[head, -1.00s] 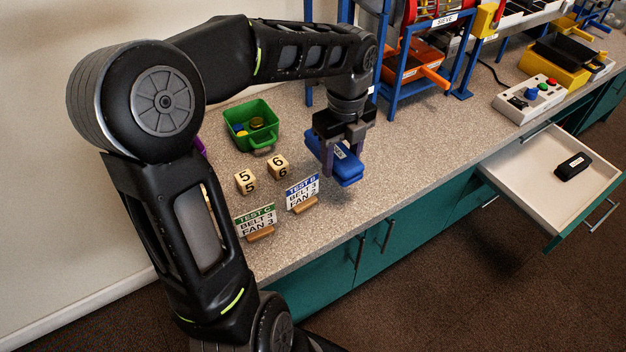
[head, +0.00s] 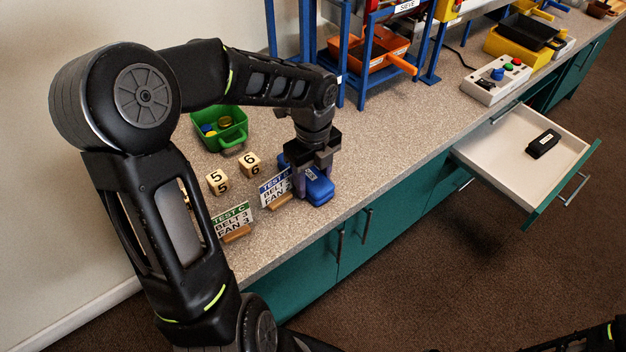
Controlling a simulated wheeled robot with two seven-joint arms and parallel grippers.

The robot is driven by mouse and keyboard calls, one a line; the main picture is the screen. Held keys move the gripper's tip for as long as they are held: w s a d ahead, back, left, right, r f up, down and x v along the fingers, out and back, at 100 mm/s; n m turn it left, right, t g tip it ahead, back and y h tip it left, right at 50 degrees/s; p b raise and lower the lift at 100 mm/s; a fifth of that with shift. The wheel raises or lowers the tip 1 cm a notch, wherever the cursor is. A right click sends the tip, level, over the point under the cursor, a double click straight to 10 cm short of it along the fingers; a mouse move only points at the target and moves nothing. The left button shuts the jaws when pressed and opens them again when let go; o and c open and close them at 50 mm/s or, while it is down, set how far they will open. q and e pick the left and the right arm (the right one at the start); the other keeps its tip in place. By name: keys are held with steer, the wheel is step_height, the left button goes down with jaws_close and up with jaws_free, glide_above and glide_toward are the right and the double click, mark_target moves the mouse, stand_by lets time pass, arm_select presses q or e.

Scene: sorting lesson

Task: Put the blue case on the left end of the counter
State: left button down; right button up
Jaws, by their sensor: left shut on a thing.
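The counter's left end lies partly behind my left arm. My right gripper is not in view.
Number blocks (head: 250,165) and a green bin (head: 232,136) are behind. An open drawer (head: 490,150) holds a black object (head: 543,144). Blue-framed equipment (head: 364,70) stands farther right.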

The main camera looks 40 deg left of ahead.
mark_target(313, 177)
arm_select(q)
steer(key=shift+f, duration=0.1)
steer(key=c, duration=0.9)
jaws_free()
step_height(313, 177, up, 12)
steer(key=shift+r+p, duration=0.15)
steer(key=shift+p, duration=0.95)
